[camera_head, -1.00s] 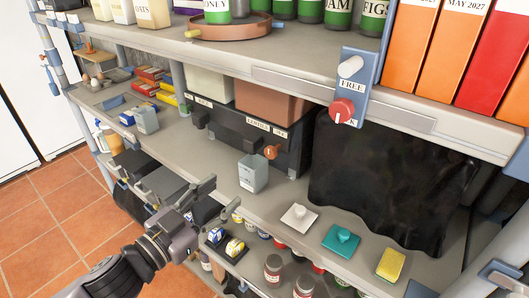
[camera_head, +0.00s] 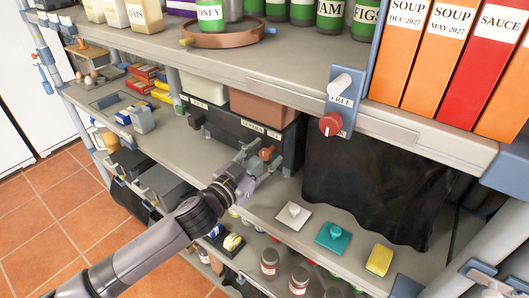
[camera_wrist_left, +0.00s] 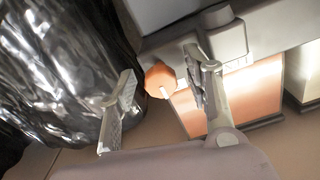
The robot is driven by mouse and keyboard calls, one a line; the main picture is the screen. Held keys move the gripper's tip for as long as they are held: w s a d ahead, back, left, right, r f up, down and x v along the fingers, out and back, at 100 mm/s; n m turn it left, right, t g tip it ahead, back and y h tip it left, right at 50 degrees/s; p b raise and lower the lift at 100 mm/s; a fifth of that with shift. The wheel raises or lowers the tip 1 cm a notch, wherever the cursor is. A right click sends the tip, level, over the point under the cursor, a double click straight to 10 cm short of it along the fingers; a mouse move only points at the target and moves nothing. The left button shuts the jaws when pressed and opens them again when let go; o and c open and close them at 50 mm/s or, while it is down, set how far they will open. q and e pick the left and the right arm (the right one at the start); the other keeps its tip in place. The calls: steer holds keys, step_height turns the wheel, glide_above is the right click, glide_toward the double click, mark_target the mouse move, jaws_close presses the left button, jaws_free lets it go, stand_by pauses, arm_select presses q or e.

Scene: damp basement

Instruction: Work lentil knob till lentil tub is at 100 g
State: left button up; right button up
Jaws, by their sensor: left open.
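The orange lentil knob (camera_head: 267,153) sticks out of the front of a dark dispenser box (camera_head: 222,127) on the middle shelf. My left gripper (camera_head: 252,158) is open at the knob. In the left wrist view the knob (camera_wrist_left: 160,80) shows between and just beyond the open fingers (camera_wrist_left: 160,88), with no clear contact. The grey lentil tub (camera_head: 271,184) stands below the knob, mostly hidden by the gripper; its reading cannot be seen.
A red knob (camera_head: 331,123) on a blue plate marked FREE hangs at the upper shelf edge. A black sheet (camera_head: 375,190) covers the right.

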arm_select(q)
steer(key=shift+w+d, duration=0.15)
steer(key=shift+w, duration=0.1)
steer(key=shift+c, duration=0.5)
jaws_close()
